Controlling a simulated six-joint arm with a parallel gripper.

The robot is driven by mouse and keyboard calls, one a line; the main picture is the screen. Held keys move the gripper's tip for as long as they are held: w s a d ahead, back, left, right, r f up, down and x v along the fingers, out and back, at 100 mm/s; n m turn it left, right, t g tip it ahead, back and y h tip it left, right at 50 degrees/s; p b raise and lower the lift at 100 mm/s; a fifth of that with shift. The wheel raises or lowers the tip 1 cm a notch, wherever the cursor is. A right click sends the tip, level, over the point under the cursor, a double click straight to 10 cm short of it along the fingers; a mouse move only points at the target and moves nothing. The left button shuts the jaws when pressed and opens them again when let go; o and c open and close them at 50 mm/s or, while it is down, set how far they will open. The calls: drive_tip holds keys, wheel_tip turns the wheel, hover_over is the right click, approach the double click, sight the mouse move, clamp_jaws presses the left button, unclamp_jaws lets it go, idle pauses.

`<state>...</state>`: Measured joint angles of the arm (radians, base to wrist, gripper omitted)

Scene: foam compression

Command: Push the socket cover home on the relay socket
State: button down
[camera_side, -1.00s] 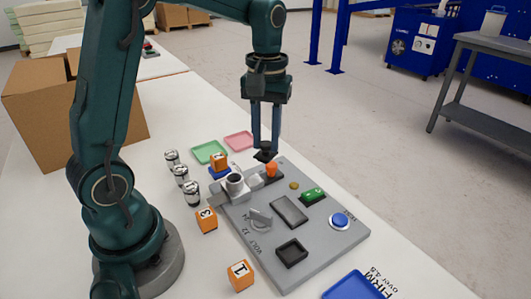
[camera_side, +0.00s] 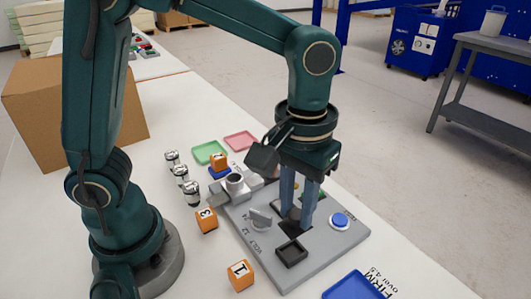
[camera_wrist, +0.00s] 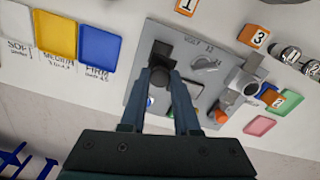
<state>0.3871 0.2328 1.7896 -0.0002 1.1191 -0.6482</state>
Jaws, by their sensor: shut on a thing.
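My gripper (camera_side: 295,221) points down over the middle of the grey panel (camera_side: 335,246). Its fingers are shut on a small dark piece, which looks like the socket cover (camera_wrist: 159,78); the fingers hide much of it. An open black square frame, which looks like the relay socket (camera_side: 291,252), lies just in front of the fingertips in the side view. It also shows beyond the fingertips in the wrist view (camera_wrist: 163,53). I cannot tell whether the held piece touches the panel.
A grey knob (camera_side: 260,219) stands left of the fingers and a blue button (camera_side: 340,220) right of them. Orange numbered cubes (camera_side: 240,275), several striped cylinders (camera_side: 191,194) and a blue tray (camera_side: 352,286) lie around the panel. A cardboard box (camera_side: 40,118) stands at the left.

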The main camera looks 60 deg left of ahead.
sight(294, 232)
drive_tip(key=shift+f, duration=2.25)
drive_tip(key=shift+f, duration=0.8)
drive_tip(key=c, duration=0.6)
unclamp_jaws()
drive_tip(key=shift+o, duration=0.2)
